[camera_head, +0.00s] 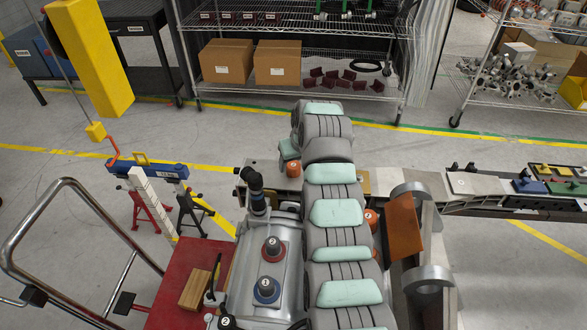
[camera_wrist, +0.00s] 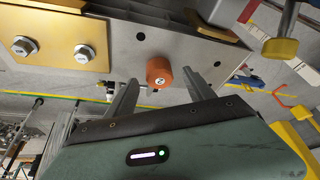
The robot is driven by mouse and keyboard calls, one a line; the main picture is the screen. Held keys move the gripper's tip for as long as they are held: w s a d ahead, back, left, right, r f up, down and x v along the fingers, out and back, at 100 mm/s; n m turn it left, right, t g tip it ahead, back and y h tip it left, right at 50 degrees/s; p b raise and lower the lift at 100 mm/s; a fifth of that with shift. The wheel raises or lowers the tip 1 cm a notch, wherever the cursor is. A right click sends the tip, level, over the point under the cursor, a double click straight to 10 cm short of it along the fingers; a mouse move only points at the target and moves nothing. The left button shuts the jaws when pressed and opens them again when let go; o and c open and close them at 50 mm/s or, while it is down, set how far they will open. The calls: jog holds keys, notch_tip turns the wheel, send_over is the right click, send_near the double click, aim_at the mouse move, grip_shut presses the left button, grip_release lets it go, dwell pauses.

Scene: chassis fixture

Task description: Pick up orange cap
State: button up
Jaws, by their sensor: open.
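My gripper (camera_wrist: 161,82) is open, with one finger on each side of the cap in the picture. The jaws look empty; I cannot tell how far the tips are from the cap. In the head view an orange cap (camera_head: 293,169) shows beside the end of my arm, and another orange cap (camera_head: 371,219) is partly hidden to the right of my arm. My fingers are not clear in the head view.
A grey housing (camera_head: 284,240) carries a red cap (camera_head: 273,249) and a blue cap (camera_head: 266,290). A brown angled block (camera_head: 404,226) stands right of my arm. The wrist view shows a gold plate (camera_wrist: 55,40) with bolts and a yellow-ended part (camera_wrist: 279,48) close by.

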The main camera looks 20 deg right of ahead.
aim_at(294, 166)
jog(key=shift+b+x, duration=0.7)
jog(key=shift+x, duration=1.1)
jog(key=shift+w+d, duration=0.1)
grip_shut()
